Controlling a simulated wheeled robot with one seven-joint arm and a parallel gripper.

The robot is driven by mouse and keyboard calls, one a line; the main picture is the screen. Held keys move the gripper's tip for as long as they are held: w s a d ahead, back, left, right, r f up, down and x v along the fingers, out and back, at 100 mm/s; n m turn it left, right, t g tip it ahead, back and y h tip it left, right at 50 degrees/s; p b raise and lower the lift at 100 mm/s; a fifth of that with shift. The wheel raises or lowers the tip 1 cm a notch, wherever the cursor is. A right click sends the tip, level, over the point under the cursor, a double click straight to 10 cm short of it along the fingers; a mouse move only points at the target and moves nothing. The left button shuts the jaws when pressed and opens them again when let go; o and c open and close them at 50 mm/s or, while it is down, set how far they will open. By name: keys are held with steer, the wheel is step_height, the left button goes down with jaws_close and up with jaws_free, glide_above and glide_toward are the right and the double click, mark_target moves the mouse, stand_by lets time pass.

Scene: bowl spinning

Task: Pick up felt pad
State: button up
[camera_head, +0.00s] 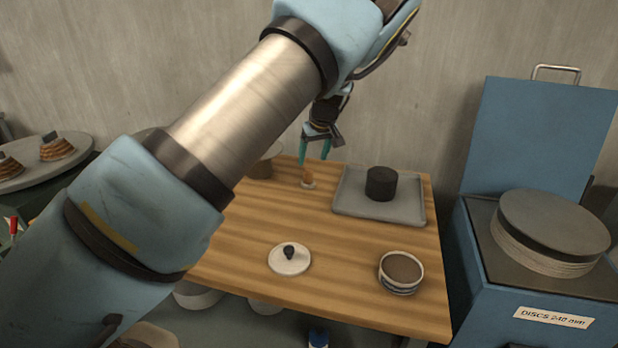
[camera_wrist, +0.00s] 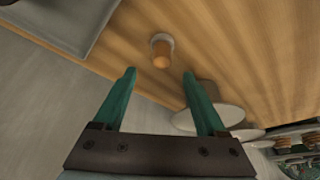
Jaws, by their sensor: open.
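A small piece with a tan upright grip on a pale round base, which looks like the felt pad (camera_head: 308,184), stands upright on the wooden table near its back edge. In the wrist view the felt pad (camera_wrist: 162,52) shows just beyond my fingertips, roughly centred between them. My gripper (camera_head: 315,155) is open, with its two teal fingers pointing down above the pad and apart from it. In the wrist view my gripper (camera_wrist: 160,75) is empty, with a wide gap between the fingers.
A grey tray (camera_head: 350,208) with a dark cylinder (camera_head: 381,184) lies right of the pad. A white disc with dark knob (camera_head: 284,265) and a brown-filled bowl (camera_head: 402,270) are in front. The table's middle is clear.

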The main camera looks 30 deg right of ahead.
mark_target(309, 171)
steer(key=x, duration=0.3)
steer(key=shift+p, duration=0.3)
steer(key=shift+p+x, duration=1.3)
steer(key=shift+x, duration=1.45)
steer(key=shift+s+a, duration=0.1)
steer(key=shift+a, duration=0.05)
jaws_close()
